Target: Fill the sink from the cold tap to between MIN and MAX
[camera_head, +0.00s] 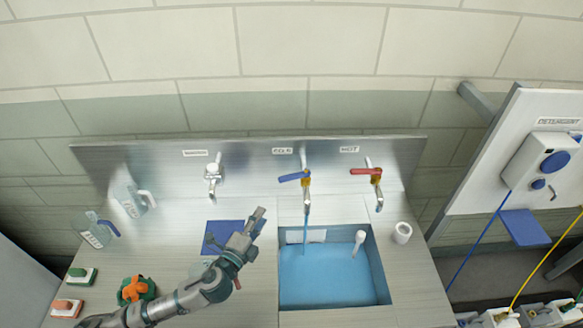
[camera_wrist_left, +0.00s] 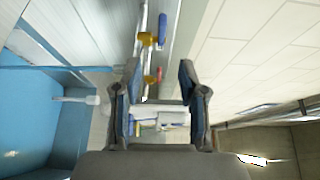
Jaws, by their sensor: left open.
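The sink (camera_head: 381,282) is sunk in the counter and holds blue water (camera_head: 325,280). A pale label (camera_head: 305,236) shows on its back wall, its marks too small to read. The cold tap has a blue lever (camera_head: 295,177) turned to the left, and a thin blue stream (camera_head: 306,228) runs from its spout into the sink. My left gripper (camera_head: 259,219) is open and empty, left of the sink and below the cold tap. In the left wrist view its fingers (camera_wrist_left: 160,88) are apart, with the blue lever (camera_wrist_left: 162,29) beyond them. My right gripper is not in view.
The hot tap's red lever (camera_head: 366,171) is right of the cold tap; another tap (camera_head: 213,172) is left. A white standpipe (camera_head: 358,240) rises in the sink. A white cup (camera_head: 402,233) stands to its right. Jugs (camera_head: 92,231) and a blue cloth (camera_head: 222,235) occupy the left counter.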

